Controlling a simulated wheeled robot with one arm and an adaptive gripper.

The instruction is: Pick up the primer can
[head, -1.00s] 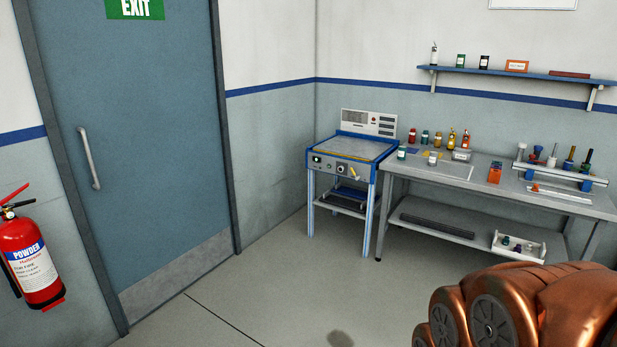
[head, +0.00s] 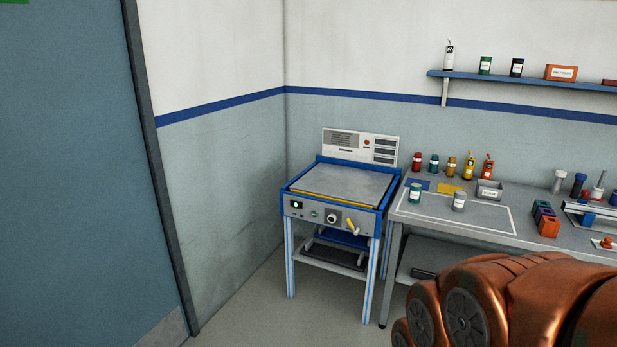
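Several small cans stand on the grey workbench (head: 520,238) at the right. At the back are a red can (head: 417,161), a dark green can (head: 434,163) and a yellow can (head: 451,167). The labels are too small to read, so I cannot tell which is the primer can. My copper-coloured arm fills the lower right corner and hides part of the bench's underside. My gripper is not in view.
A blue-framed machine (head: 335,205) stands left of the bench. A yellow bottle (head: 469,165), an orange bottle (head: 488,167) and a grey box (head: 489,191) sit behind the front cans. A wall shelf (head: 530,80) hangs above. Floor in front of the machine is clear.

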